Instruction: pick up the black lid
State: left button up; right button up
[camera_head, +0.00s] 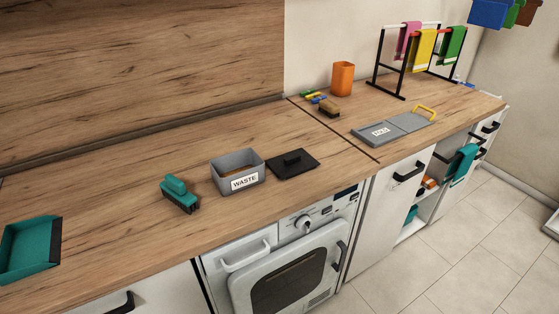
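The black lid (303,168) lies flat on the wooden counter. It is a dark rectangular plate with a small raised handle on top. It sits just to the right of the grey waste bin (226,184), which carries a white "WASTE" label and is open at the top. Whether the lid's edge touches the bin I cannot tell. Neither of my grippers shows in the head view.
A teal brush (175,188) stands left of the bin, and a teal dustpan (28,250) lies at the far left. A grey board with a yellow handle (395,127), an orange cup (343,78) and a drying rack (384,72) are farther right. Counter behind the lid is clear.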

aim_at(288, 166)
jog(key=i+l+u, duration=0.15)
jog(key=u, duration=0.3)
jog(key=i+l+u, duration=0.1)
jog(key=u, duration=0.35)
